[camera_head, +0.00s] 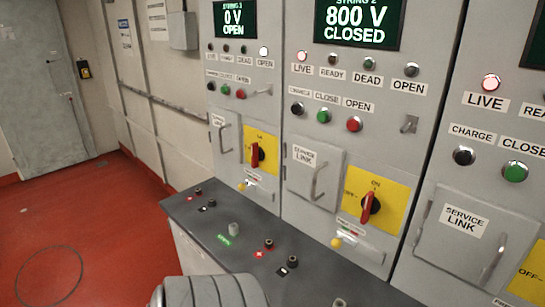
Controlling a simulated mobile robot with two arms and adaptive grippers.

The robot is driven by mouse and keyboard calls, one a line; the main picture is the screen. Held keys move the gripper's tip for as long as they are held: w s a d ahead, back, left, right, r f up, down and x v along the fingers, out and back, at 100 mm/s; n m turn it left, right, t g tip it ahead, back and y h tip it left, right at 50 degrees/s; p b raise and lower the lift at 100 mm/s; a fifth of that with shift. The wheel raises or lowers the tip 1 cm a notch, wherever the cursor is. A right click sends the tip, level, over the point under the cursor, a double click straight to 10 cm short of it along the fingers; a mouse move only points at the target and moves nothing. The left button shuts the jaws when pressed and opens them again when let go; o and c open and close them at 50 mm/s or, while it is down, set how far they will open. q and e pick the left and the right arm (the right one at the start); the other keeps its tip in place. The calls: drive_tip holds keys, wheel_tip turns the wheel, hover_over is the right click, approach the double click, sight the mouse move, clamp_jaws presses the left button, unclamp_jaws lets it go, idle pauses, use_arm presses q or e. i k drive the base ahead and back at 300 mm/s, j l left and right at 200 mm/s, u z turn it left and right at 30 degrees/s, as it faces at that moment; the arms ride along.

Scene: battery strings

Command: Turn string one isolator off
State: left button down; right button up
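The left cabinet's isolator has a red handle (254,155) on a yellow plate (267,142). The handle stands roughly upright, its grip pointing toward the label at the top of the plate, which is too small to read surely. The screen above (235,19) reads 0 V OPEN; its heading is partly cut off. The white OPEN lamp (263,51) is lit. A grey rounded shape at the bottom edge seems to be part of my own arm. Neither gripper shows in this view.
The string 2 cabinet to the right has a screen (357,20) reading 800 V CLOSED and its own red isolator handle (369,206). A dark shelf (256,238) with terminals runs below the cabinets. The red floor (85,220) is open at left, before a grey door (40,90).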

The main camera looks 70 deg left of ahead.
sight(258, 154)
drive_tip(key=u, duration=0.5)
drive_tip(key=l+u, duration=0.1)
drive_tip(key=u, duration=0.35)
drive_tip(key=k+u, duration=0.1)
drive_tip(key=u, duration=1.35)
drive_tip(key=i+j, duration=0.1)
drive_tip(key=j, duration=0.35)
drive_tip(key=i+j, duration=0.1)
drive_tip(key=j, duration=0.75)
drive_tip(key=i+j+u, duration=0.05)
